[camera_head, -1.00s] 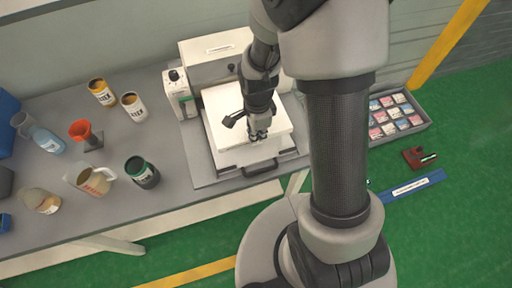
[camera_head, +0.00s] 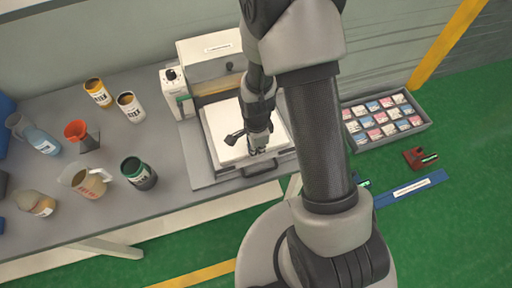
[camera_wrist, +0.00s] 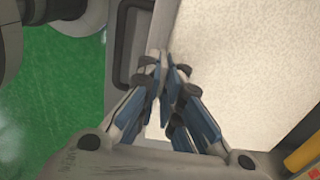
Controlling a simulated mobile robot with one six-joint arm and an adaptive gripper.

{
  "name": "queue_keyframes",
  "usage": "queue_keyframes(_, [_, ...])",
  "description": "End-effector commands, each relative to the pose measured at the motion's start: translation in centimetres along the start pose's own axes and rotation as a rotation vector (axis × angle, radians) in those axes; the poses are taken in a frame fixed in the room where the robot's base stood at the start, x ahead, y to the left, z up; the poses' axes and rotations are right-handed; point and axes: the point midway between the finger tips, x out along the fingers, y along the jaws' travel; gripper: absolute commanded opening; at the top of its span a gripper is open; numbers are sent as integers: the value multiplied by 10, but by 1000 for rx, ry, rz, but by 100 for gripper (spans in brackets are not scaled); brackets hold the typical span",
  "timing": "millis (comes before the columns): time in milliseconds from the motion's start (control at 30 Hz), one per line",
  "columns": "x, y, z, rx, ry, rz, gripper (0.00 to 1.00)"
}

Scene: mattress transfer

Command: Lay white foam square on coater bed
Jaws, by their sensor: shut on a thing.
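The white foam square (camera_head: 225,118) is over the coater bed (camera_head: 232,172) in the head view. It covers most of the bed, and its front edge is close to the bed's front handle (camera_head: 262,167). My gripper (camera_head: 259,148) is at the foam's front right part, shut on it. In the wrist view the foam (camera_wrist: 240,60) fills the right side. The fingers (camera_wrist: 160,75) are nearly together at its edge, beside the black handle (camera_wrist: 130,40). I cannot tell whether the foam lies fully flat on the bed, as the contact beneath it is hidden.
The coater's grey housing (camera_head: 210,60) stands behind the bed. Bottles, cans and a jug (camera_head: 85,182) stand on the bench to the left. A tray of packets (camera_head: 420,120) is at the right, with a red item (camera_head: 420,158) and a blue bar (camera_head: 405,190) nearby.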

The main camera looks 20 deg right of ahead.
Motion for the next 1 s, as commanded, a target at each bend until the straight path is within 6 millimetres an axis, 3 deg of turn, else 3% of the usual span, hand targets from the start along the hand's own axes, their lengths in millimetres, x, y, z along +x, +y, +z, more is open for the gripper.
queue_keyframes(67, [4,0,0,0,0,0,0])
queue_keyframes(100, [3,0,0,0,0,0,9])
queue_keyframes(367, [2,0,0,0,0,0,26])
queue_keyframes(733, [-1,0,0,0,0,0,26])
queue_keyframes(867, [-18,-1,0,0,0,-4,26])
queue_keyframes(1000, [-49,-2,0,0,0,-5,26])
